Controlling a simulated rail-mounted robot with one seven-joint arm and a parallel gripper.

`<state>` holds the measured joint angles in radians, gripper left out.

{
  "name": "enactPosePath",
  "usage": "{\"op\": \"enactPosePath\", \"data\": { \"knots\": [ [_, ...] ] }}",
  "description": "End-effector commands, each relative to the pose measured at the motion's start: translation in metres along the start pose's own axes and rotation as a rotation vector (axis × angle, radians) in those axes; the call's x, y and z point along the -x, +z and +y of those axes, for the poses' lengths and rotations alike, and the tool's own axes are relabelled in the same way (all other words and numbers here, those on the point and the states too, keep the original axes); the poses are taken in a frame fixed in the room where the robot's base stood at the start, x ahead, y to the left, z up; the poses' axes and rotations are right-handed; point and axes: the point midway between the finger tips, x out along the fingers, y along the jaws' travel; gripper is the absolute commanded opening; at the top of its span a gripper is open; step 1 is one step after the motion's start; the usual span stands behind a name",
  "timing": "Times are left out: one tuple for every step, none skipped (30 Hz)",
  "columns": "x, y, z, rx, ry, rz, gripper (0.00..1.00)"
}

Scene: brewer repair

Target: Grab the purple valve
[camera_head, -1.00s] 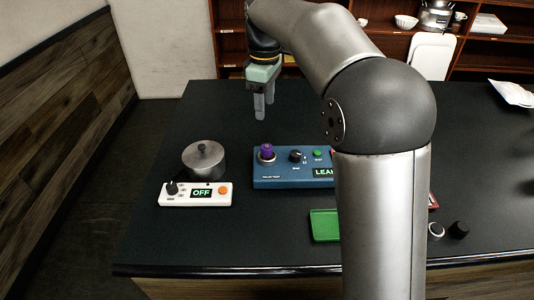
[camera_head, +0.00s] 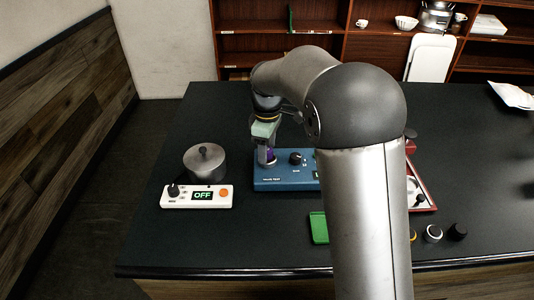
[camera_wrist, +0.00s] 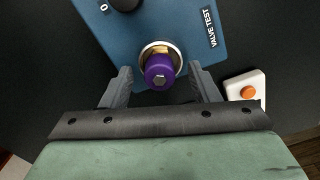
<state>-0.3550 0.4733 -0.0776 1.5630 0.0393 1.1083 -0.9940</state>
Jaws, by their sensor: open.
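The purple valve (camera_wrist: 160,70) stands in a round metal socket on the blue valve test box (camera_wrist: 110,35). In the wrist view it sits between the two open fingers of my gripper (camera_wrist: 160,85), with a gap on each side. In the head view my gripper (camera_head: 267,158) is lowered over the left end of the blue box (camera_head: 285,183). There the purple valve (camera_head: 269,154) is mostly hidden behind the fingers.
A white box with an OFF display (camera_head: 202,195) and a lidded metal pot (camera_head: 205,162) stand to the left. A green tray (camera_head: 319,228) lies in front. A red-edged tray (camera_head: 420,190) and small dark knobs (camera_head: 457,231) are to the right, partly behind my arm.

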Motion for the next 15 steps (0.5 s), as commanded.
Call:
{"op": "enactPosePath", "data": {
  "knots": [
    [-0.0009,0.0,0.0001,0.0,0.001,0.0,0.55],
    [-0.0011,0.0,0.0002,0.0,0.001,0.001,0.55],
    [-0.001,-0.0001,0.0003,0.0,0.001,0.001,0.55],
    [-0.0009,-0.0001,0.0003,0.0,0.001,0.001,0.55],
    [-0.0009,0.0,0.0003,0.0,0.001,0.001,0.55],
    [-0.0009,0.0,0.0003,0.0,0.001,0.001,0.55],
    [-0.0008,0.0,0.0003,0.0,0.001,0.001,0.5],
    [-0.0008,0.0,0.0003,0.0,0.001,0.001,0.41],
    [-0.0007,0.0,0.0003,0.0,0.001,0.001,0.3],
    [-0.0007,0.0,0.0003,0.0,0.001,0.001,0.22],
    [-0.0007,0.0,0.0003,0.0,0.001,0.001,0.14],
    [-0.0006,0.0,0.0003,0.0,0.001,0.001,0.03],
    [-0.0006,0.0,0.0003,0.0,0.001,0.001,0.03],
    [-0.0002,-0.0001,0.0004,0.0,0.002,0.001,0.03],
    [-0.0002,-0.0001,0.0004,0.0,0.002,0.001,0.0]
  ]
}}
